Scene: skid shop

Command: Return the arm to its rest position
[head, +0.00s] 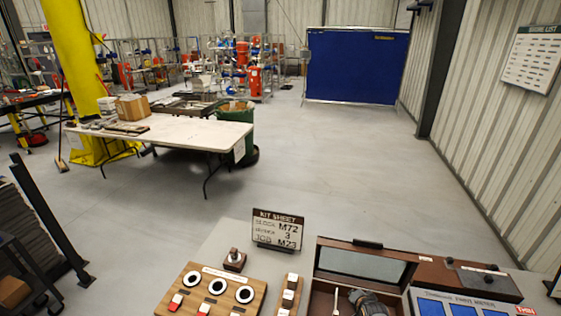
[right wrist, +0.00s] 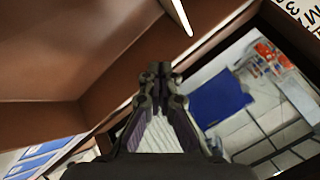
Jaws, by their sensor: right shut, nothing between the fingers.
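My right gripper (head: 358,296) is at the bottom edge of the head view, over the open wooden box (head: 318,290). In the right wrist view the gripper (right wrist: 160,70) is shut, with nothing between its fingers. The box's brown wall (right wrist: 60,50) fills the upper left there, and its glassy lid panel (right wrist: 262,92) lies to the right. A thin pale rod (right wrist: 180,16) shows just ahead of the fingertips, apart from them. It also shows in the head view (head: 336,301). My left gripper is not in view.
A kit sheet sign (head: 278,229) stands behind the box. A wooden board with round rings (head: 218,287) and a small dark block with a knob (head: 235,260) are to the left. Open floor lies beyond.

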